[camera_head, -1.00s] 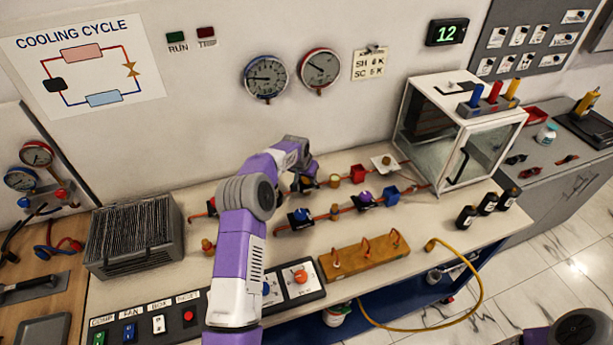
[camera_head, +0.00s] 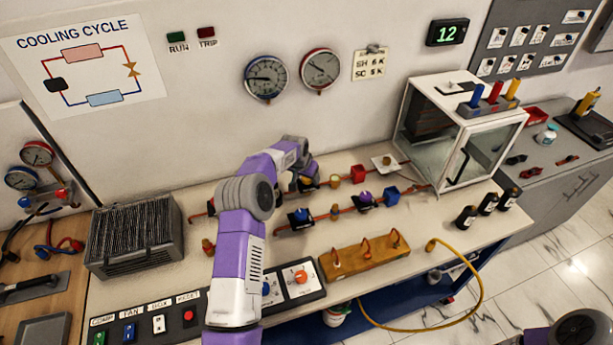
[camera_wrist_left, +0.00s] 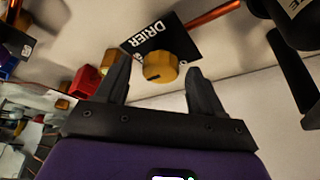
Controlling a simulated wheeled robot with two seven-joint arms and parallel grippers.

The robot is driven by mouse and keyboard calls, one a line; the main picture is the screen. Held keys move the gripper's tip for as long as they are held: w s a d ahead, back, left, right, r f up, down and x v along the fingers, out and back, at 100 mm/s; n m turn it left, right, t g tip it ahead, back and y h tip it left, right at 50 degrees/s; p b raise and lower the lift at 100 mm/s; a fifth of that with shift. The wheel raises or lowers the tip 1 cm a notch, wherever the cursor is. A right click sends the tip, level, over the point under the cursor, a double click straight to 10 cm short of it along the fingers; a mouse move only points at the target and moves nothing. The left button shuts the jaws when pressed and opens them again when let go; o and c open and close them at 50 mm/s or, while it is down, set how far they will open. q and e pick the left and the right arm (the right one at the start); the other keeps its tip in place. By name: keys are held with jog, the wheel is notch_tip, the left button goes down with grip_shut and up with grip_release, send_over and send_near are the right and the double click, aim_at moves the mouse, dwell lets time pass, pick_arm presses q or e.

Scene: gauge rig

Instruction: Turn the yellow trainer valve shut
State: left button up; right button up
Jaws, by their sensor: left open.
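The yellow valve knob (camera_wrist_left: 160,68) sits on a black plate labelled DRIER (camera_wrist_left: 158,42) in the left wrist view. My left gripper (camera_wrist_left: 158,72) is open, with one finger on each side of the knob and visible gaps beside it. In the head view my left gripper (camera_head: 304,180) is over the back pipe row on the bench, and it mostly hides this valve there. My right gripper is not in view.
A front pipe row carries a purple-knobbed valve (camera_head: 365,196) and a blue block (camera_head: 391,196). A glass-fronted box (camera_head: 455,140) stands right, and a finned grey unit (camera_head: 135,236) stands left.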

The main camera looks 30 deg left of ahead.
pick_arm(q)
jog(key=v, duration=0.7)
jog(key=shift+r, duration=0.3)
jog(key=shift+s, duration=0.1)
